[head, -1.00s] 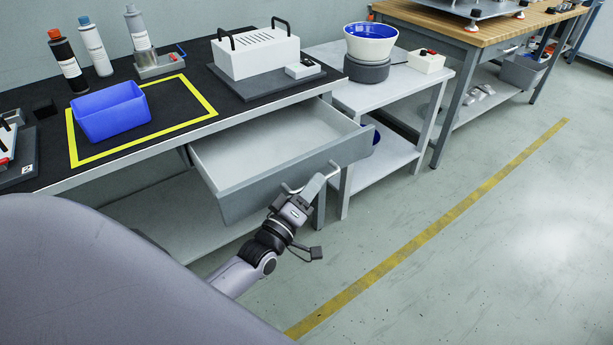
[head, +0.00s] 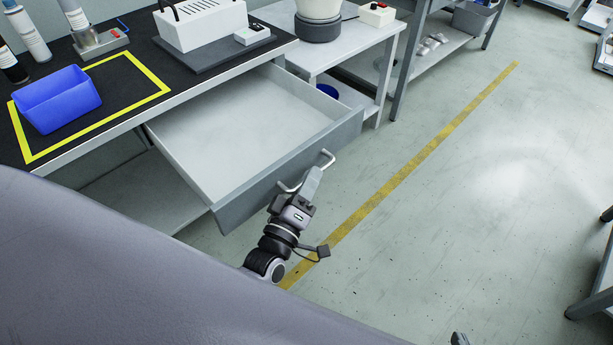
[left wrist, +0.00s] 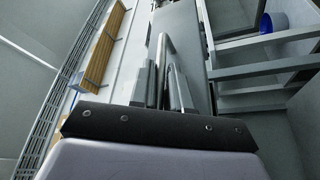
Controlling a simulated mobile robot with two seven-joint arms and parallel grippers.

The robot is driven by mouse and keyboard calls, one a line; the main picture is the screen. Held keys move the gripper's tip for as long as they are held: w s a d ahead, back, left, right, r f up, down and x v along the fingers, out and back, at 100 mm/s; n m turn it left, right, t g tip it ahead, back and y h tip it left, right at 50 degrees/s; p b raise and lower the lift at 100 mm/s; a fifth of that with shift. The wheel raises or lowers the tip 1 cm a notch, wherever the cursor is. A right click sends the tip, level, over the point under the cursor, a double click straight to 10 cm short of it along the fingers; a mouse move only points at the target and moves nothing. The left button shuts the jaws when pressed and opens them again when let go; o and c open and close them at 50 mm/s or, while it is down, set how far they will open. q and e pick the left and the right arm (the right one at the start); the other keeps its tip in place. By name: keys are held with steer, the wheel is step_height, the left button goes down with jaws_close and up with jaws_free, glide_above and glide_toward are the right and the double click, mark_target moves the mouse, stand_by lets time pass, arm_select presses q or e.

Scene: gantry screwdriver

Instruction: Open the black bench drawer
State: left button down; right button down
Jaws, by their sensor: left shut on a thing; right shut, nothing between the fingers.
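The bench drawer (head: 236,125) stands pulled well out from under the black-topped bench, and its pale inside is empty. Its front panel (head: 250,200) is dark grey, with a metal bar handle (head: 326,160) on it. My left gripper (head: 312,182) is shut on this handle, in front of the panel. In the left wrist view its fingers (left wrist: 165,88) close around the handle bar (left wrist: 163,50). A small tip of my right gripper (head: 460,339) shows at the bottom edge, away from the drawer; the rest of it is out of frame.
On the black bench top (head: 130,60) are a blue bin (head: 58,100) inside a yellow outline, a white slotted box (head: 205,22) and bottles (head: 27,35). A light side table (head: 345,45) stands right of the drawer. The floor (head: 460,190) in front is clear.

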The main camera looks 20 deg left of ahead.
arm_select(q)
steer(key=c, duration=1.2)
jaws_free()
steer(key=shift+o, duration=0.2)
steer(key=shift+s, duration=0.1)
steer(key=v, duration=0.7)
steer(key=s+f+m+g+h, duration=0.2)
steer(key=s+f+m+g, duration=0.4)
steer(key=s+m+g, duration=0.55)
step_height(320, 180, up, 13)
steer(key=a+m+t+p, duration=0.1)
steer(key=a+m+p, duration=0.1)
steer(key=p, duration=1.5)
steer(key=shift+w+y, duration=0.3)
steer(key=shift+y, duration=0.1)
